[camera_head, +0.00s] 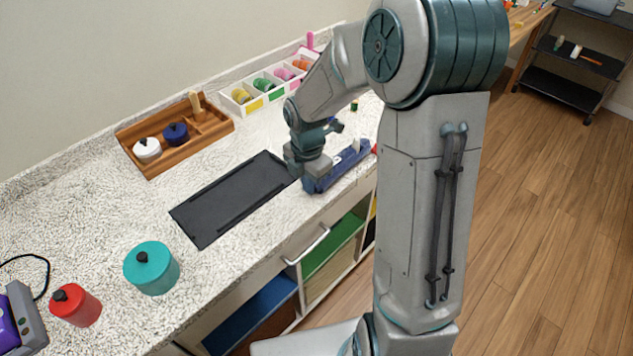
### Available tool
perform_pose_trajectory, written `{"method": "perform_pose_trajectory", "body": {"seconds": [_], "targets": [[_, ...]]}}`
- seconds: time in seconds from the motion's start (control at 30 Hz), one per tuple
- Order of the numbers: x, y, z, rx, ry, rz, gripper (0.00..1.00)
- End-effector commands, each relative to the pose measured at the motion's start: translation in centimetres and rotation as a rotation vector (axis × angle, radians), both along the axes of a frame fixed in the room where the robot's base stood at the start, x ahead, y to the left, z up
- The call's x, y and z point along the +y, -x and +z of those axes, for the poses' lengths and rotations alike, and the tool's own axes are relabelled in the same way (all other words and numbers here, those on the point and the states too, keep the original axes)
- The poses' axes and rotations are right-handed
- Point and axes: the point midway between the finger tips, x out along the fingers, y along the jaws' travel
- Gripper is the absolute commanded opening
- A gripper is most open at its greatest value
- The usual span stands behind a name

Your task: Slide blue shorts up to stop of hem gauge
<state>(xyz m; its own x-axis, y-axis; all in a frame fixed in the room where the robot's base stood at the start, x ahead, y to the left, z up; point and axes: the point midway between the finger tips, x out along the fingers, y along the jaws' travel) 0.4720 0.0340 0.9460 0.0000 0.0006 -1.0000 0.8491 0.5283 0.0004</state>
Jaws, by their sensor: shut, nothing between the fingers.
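A long dark blue item (345,170), which I take for the blue shorts, lies near the counter's front edge, right of the black tray. A small pale part and a red bit show by its far right end. I cannot clearly make out the hem gauge or its stop; they may be part of this item or hidden behind my arm. My gripper (303,175) is low over the counter at the left end of the blue item, beside the right end of the tray. It is shut and holds nothing. Its fingertips are hard to see, and I cannot tell whether they touch the item.
The flat black tray (190,222) lies left of my gripper. A wooden tray (155,172) with a white and a blue lidded pot and a white divided box (240,107) stand behind. Teal (152,272) and red (76,309) canisters stand front left. Shelves are below the counter.

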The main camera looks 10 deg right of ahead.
Motion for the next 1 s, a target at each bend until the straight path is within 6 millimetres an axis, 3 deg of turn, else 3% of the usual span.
{"method": "perform_pose_trajectory", "body": {"seconds": [0.47, 0.7, 1.0], "targets": [[0.2, 0.1, 0.0, 0.0, 0.0, -0.001, 0.0], [3.8, 1.5, 0.0, 0.0, 0.0, 0.01, 0.0], [3.1, 1.2, 7.0, -0.005, 0.0, -0.006, 0.0]]}}
